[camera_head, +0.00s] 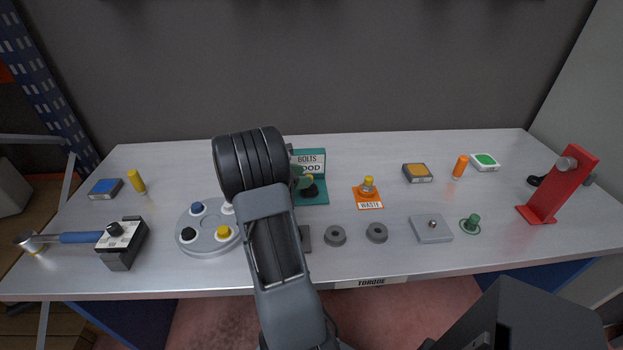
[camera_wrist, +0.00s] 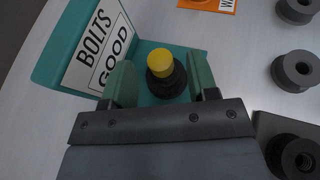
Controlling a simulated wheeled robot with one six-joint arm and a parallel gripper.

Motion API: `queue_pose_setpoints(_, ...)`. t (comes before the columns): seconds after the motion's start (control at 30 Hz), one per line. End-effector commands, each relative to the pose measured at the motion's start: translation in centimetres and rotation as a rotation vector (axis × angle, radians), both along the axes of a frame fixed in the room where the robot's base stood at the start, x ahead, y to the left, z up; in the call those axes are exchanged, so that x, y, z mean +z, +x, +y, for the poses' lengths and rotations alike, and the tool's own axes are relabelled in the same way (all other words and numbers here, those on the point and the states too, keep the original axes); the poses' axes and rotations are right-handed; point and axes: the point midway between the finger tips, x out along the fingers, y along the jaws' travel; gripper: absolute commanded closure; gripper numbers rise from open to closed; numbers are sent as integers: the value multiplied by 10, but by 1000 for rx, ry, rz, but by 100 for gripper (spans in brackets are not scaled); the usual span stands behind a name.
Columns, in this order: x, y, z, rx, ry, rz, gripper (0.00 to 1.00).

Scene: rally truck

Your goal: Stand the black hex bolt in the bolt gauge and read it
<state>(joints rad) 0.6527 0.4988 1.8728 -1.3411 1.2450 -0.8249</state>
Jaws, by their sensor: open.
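My gripper (camera_wrist: 163,86) is open, with its two green fingers on either side of a black piece with a yellow top (camera_wrist: 160,64). A gap shows beside the piece, and I cannot tell if either finger touches it. The piece stands upright on the teal BOLTS GOOD stand (camera_wrist: 52,72), which shows in the head view too (camera_head: 310,157). I cannot tell whether its black part is the black hex bolt. A dark block with a round black socketed part (camera_wrist: 300,160) is at lower right of the wrist view. I cannot make out which thing is the bolt gauge.
An orange WASTE pad (camera_head: 369,203) holds another yellow-topped piece. A grey turntable (camera_head: 208,246) with coloured knobs is left of my arm. Two grey rings (camera_head: 335,236) lie right of it. A red stand (camera_head: 560,185) is far right.

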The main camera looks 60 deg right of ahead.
Motion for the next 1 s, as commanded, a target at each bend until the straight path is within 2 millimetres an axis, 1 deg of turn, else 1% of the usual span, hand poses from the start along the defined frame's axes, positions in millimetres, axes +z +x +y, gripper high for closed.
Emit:
queue_pose_setpoints(0.03,3,6,8,4,-1,-3,46)
queue_pose_setpoints(0.1,9,13,19,3,0,-3,46)
queue_pose_setpoints(0.3,20,27,41,1,-1,-1,46)
queue_pose_setpoints(0.43,25,33,50,0,-1,-1,46)
queue_pose_setpoints(0.67,28,36,58,-3,3,-14,46)
queue_pose_setpoints(0.73,31,37,69,-10,14,-65,46)
queue_pose_setpoints(0.77,33,37,77,-16,23,-104,46)
queue_pose_setpoints(0.87,39,36,119,-56,75,-298,46)
queue_pose_setpoints(0.9,41,34,142,-82,108,-398,46)
queue_pose_setpoints(0.97,43,31,178,-134,167,-555,46)
queue_pose_setpoints(1.0,43,28,203,-176,211,-658,46)
